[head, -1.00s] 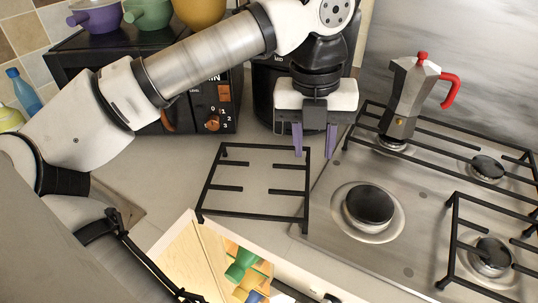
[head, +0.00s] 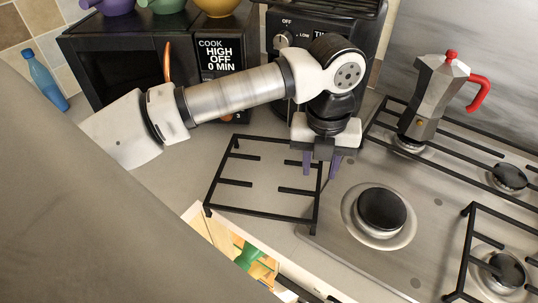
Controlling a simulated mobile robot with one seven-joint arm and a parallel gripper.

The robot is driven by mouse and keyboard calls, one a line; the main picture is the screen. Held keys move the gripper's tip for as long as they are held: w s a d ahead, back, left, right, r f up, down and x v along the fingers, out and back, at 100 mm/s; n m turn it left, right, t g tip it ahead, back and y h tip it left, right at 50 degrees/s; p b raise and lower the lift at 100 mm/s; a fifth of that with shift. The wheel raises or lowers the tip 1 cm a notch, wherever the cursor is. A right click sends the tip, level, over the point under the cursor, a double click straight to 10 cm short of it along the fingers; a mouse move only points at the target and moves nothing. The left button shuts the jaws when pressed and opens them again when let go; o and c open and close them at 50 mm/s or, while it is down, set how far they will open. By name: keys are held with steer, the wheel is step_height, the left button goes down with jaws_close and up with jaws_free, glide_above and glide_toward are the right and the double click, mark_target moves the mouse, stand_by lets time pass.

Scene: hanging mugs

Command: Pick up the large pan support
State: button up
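The large pan support (head: 258,213), a black square metal frame with short inward prongs, lies on the grey counter left of the hob. My gripper (head: 321,169) points down at the support's far right corner. Its two purple fingers are apart, one appearing on each side of the right bar. Nothing is seen gripped between them. How high the fingertips are above the counter, and whether they touch the bar, I cannot tell. The far right corner is partly hidden by my gripper.
The steel hob (head: 350,245) is right of the support, with a moka pot (head: 427,100) and another pan support (head: 466,245) on it. An open drawer (head: 225,235) lies below the counter's front edge. A microwave (head: 120,75) and a black appliance (head: 285,60) stand behind.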

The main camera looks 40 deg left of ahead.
mark_target(319, 178)
steer(key=shift+w+d+f+p, duration=0.15)
steer(key=shift+f+p, duration=0.5)
steer(key=shift+f, duration=1.6)
jaws_close()
